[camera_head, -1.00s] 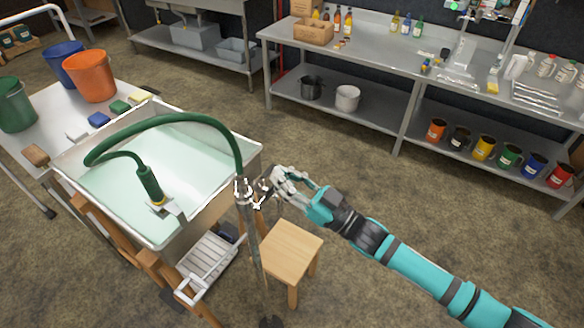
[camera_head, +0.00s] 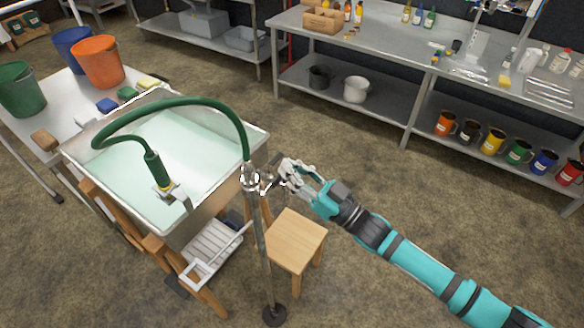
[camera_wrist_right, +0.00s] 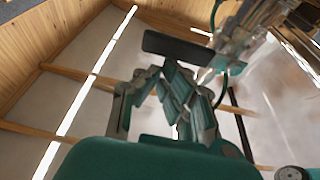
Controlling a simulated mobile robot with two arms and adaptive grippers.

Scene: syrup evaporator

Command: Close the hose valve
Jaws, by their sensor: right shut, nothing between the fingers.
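The green hose (camera_head: 172,103) arches from the top of a metal standpipe (camera_head: 262,240) over the basin, its nozzle (camera_head: 158,169) hanging down over the basin's near edge. The hose valve (camera_head: 251,178) is the metal fitting at the top of the standpipe. My right gripper (camera_head: 284,168) is shut and empty just to the right of the valve. Whether it touches the valve handle is not clear. In the right wrist view, the shut fingers (camera_wrist_right: 168,70) show with blurred metal fittings (camera_wrist_right: 238,45) at upper right. My left gripper is not in view.
A wooden stool (camera_head: 294,238) stands right of the standpipe. The basin (camera_head: 190,228) holds pale liquid. Buckets, including an orange one (camera_head: 99,62), stand on a table at left. A steel workbench (camera_head: 375,45) with several mugs below is at the back right. Open floor lies between.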

